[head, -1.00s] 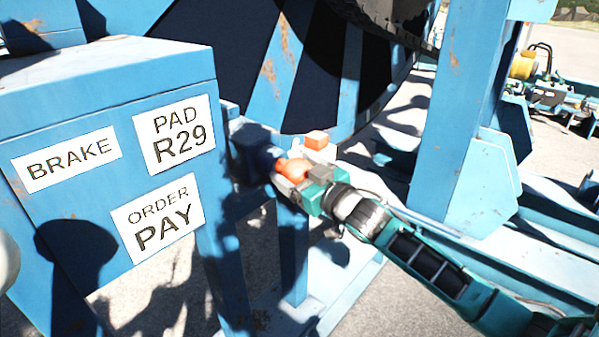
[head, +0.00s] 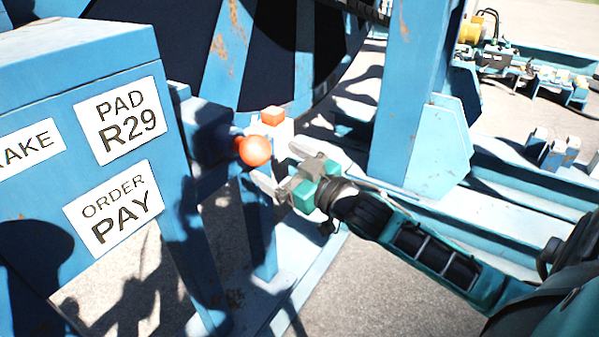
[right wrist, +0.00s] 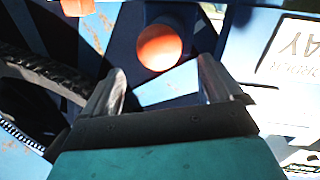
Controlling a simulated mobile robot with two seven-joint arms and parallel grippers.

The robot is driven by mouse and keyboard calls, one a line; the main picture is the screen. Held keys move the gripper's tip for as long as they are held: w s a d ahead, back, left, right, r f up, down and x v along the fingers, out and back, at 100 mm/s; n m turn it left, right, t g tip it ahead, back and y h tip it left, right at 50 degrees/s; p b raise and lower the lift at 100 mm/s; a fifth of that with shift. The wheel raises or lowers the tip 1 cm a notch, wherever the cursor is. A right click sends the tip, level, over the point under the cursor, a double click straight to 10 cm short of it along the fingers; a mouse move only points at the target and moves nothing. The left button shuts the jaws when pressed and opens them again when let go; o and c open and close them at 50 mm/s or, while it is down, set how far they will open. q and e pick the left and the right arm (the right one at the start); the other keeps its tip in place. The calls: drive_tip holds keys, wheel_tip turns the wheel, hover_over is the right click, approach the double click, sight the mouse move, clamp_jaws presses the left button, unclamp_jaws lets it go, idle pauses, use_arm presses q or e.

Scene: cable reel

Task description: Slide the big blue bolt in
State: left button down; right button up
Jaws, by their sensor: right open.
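The big blue bolt (head: 232,142) shows as a short dark blue shaft ending in a round orange knob (head: 255,151). It sticks out to the right from a blue housing (head: 205,130) beside the labelled cabinet. My right gripper (head: 280,166) is open and empty, with its fingers just right of the knob and apart from it. In the right wrist view the knob (right wrist: 159,47) lies beyond and roughly between the open fingers (right wrist: 156,82). How deep the bolt sits in the housing is hidden. My left gripper is not in view.
A blue cabinet (head: 70,80) with lettered plates stands at the left. A small orange block (head: 272,116) sits just behind the knob. A large reel (head: 290,50) and a blue upright (head: 405,90) stand behind. Open ground lies at the lower middle.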

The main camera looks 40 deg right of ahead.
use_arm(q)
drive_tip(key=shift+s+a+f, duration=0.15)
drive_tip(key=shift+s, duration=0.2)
use_arm(e)
drive_tip(key=shift+s+d, duration=0.25)
drive_tip(key=shift+s, duration=0.9)
drive_tip(key=shift+s+d, duration=0.2)
drive_tip(key=shift+s, duration=0.95)
use_arm(q)
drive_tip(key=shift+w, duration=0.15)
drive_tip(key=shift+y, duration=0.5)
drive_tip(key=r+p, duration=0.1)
drive_tip(key=p, duration=0.1)
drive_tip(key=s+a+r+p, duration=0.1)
drive_tip(key=p, duration=0.1)
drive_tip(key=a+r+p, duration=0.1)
drive_tip(key=p, duration=0.2)
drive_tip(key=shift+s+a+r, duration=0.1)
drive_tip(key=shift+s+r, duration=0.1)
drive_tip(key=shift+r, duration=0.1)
use_arm(e)
drive_tip(key=s+a+f+m+g, duration=0.1)
drive_tip(key=s+a+f+g, duration=0.2)
drive_tip(key=f, duration=0.6)
drive_tip(key=s+a+f+g+h, duration=0.1)
drive_tip(key=s+a+f+g, duration=0.2)
drive_tip(key=s+a+f, duration=0.5)
drive_tip(key=shift+s+a+f+m+g, duration=0.25)
drive_tip(key=shift+s+f+m+g, duration=0.15)
drive_tip(key=shift+s+f, duration=0.6)
